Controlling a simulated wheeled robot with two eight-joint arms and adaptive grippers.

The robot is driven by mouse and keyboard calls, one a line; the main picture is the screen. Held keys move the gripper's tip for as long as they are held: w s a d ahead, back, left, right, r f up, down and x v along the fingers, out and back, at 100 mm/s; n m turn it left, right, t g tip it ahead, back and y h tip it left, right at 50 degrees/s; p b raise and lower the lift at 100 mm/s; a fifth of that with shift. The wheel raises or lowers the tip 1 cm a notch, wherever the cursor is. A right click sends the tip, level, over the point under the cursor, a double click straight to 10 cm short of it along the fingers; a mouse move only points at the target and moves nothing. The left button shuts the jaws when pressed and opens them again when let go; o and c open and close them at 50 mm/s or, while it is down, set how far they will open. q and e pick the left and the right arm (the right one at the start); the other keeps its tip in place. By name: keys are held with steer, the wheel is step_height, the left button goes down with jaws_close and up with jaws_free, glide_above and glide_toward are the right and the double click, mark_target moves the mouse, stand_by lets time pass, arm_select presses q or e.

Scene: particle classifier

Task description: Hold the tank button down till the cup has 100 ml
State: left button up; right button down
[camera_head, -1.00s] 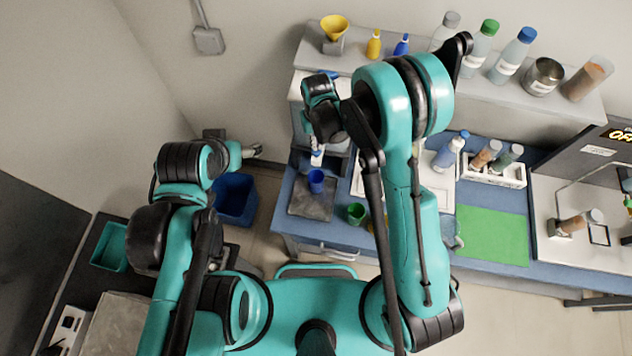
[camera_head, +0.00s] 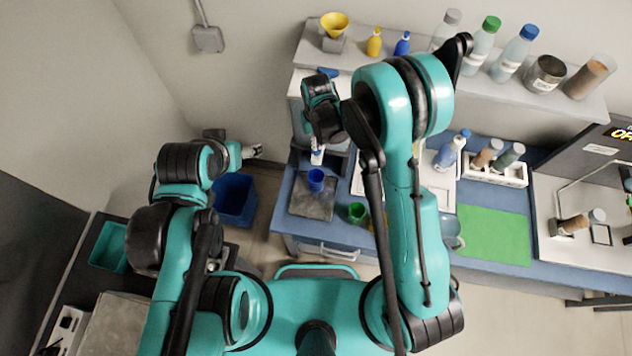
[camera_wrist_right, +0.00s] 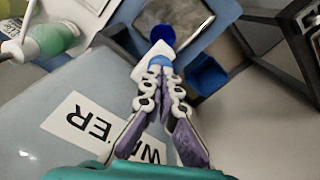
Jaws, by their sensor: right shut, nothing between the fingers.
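The pale blue water tank (camera_wrist_right: 75,105) with a "WATER" label fills the left of the right wrist view. Its white spout with a blue button (camera_wrist_right: 160,61) lies at the tips of my right gripper (camera_wrist_right: 163,72). The fingers are shut with nothing between them; the tips appear to be against the button, though pressing depth cannot be told. The blue cup (camera_head: 316,179) stands on a grey plate (camera_head: 312,205) below the spout; it also shows in the wrist view (camera_wrist_right: 162,36). Its fill level is not visible. My left gripper (camera_head: 252,151) is far left, its fingers too small to read.
A green cup (camera_head: 356,212) stands right of the plate. A blue bin (camera_head: 236,198) is on the floor left of the bench. Bottles, a yellow funnel (camera_head: 334,26) and a metal pot (camera_head: 545,74) line the shelf. A green mat (camera_head: 492,235) lies clear.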

steer(key=shift+f+b, duration=1)
steer(key=shift+f, duration=0.1)
steer(key=shift+r, duration=0.1)
stand_by(0.8)
steer(key=shift+r+p, duration=1.7)
steer(key=shift+r, duration=1.75)
